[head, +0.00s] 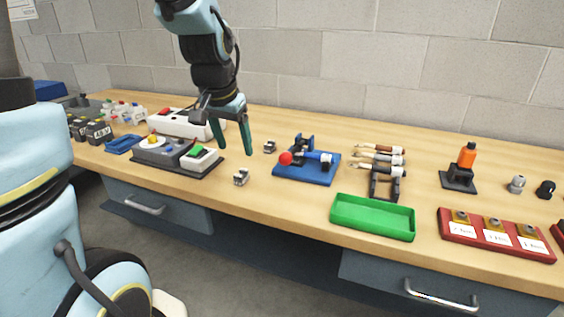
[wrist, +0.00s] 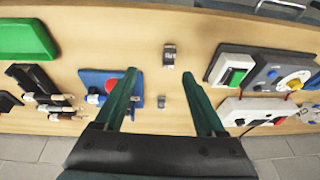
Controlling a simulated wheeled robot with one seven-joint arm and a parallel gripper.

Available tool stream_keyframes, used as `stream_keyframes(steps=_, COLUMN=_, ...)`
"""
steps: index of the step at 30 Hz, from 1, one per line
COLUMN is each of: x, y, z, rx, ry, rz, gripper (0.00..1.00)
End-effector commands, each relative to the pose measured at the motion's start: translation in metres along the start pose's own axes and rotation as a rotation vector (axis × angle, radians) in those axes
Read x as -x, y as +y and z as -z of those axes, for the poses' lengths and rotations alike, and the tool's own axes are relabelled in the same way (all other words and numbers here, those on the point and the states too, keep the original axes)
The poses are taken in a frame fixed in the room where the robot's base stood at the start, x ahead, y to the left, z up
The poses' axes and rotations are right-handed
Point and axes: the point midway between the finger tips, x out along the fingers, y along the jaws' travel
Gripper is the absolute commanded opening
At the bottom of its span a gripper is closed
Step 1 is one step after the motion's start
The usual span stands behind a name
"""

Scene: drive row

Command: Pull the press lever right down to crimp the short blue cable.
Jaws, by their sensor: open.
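The press is a blue base (head: 306,174) on the bench, right of my gripper in the head view. Its lever ends in a red ball knob (head: 286,158) at the left side, low near the base. A blue piece with a pale end (head: 320,157) lies across the press; I cannot tell if it is the short blue cable or part of the lever. My gripper (head: 232,146) is open and empty, pointing down above the bench left of the press. In the wrist view (wrist: 160,76), my left finger partly covers the press base (wrist: 91,78) and passes beside the knob (wrist: 112,86).
Small metal blocks (head: 241,177) stand between the press and a grey button panel (head: 160,151). A rack (head: 386,185) with several cables and a green tray (head: 372,218) are right of the press. The wall is behind; bare bench lies in front of the press.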

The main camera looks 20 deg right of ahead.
Motion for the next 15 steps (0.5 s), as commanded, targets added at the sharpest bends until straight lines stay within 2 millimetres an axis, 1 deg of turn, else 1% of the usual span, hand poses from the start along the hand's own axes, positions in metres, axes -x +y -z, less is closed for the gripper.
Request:
stream_keyframes(steps=1, x=-0.001, y=0.024, z=0.019, rx=-0.086, ry=0.028, rz=-0.016, gripper=0.73)
stream_keyframes(steps=3, x=0.002, y=0.048, z=0.038, rx=-0.173, ry=0.058, rz=-0.032, gripper=0.73)
stream_keyframes(steps=6, x=0.006, y=0.072, z=0.055, rx=-0.253, ry=0.086, rz=-0.047, gripper=0.73)
stream_keyframes(steps=9, x=0.006, y=0.082, z=0.061, rx=-0.287, ry=0.096, rz=-0.053, gripper=0.73)
stream_keyframes(steps=11, x=0.002, y=0.083, z=0.062, rx=-0.291, ry=0.098, rz=-0.054, gripper=0.73)
stream_keyframes(steps=14, x=-0.010, y=0.083, z=0.062, rx=-0.289, ry=0.094, rz=-0.054, gripper=0.73)
stream_keyframes(steps=15, x=-0.017, y=0.084, z=0.063, rx=-0.288, ry=0.093, rz=-0.054, gripper=0.73)
